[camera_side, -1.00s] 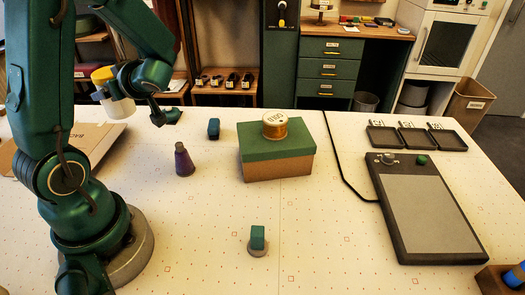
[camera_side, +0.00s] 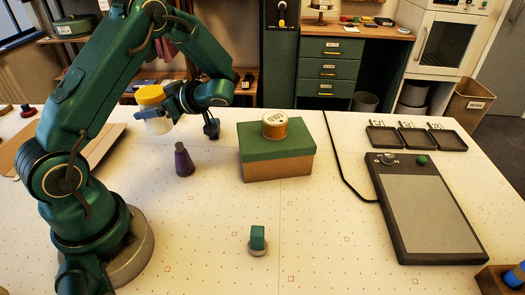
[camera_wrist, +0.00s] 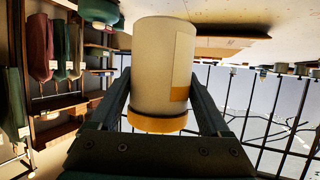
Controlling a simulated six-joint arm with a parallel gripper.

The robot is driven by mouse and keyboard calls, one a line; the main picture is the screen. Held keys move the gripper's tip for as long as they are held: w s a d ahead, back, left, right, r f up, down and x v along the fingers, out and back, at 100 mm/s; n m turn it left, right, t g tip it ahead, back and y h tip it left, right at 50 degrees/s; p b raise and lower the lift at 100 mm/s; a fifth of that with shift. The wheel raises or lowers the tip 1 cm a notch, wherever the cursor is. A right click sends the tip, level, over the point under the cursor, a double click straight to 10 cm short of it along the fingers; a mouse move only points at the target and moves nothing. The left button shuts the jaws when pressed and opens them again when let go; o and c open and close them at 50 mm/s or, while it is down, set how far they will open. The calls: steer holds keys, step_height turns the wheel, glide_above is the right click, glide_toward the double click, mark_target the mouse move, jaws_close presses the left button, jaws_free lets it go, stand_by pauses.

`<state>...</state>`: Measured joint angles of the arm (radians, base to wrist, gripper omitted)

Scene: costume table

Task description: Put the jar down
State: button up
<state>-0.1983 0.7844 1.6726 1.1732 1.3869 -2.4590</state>
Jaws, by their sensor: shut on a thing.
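The jar (camera_side: 158,126) has a white body and a yellow lid (camera_side: 150,95). In the side view it hangs in the air over the back left part of the table, lid up and slightly tilted. My gripper (camera_side: 168,107) is shut on it. In the wrist view the jar (camera_wrist: 160,60) fills the middle between my two fingers, with its lid near the palm side and a tan label on its body. The jar's underside is hidden.
A green-lidded box (camera_side: 276,165) carries a gold spool (camera_side: 275,125). A small teal block (camera_side: 257,237) stands at the front. A dark-framed panel (camera_side: 425,205) and trays (camera_side: 383,139) lie right. The front middle is mostly clear.

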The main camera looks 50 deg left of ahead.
mark_target(169, 121)
steer(key=shift+w+d+f, duration=0.1)
steer(key=shift+w+f, duration=0.2)
steer(key=shift+f, duration=1.9)
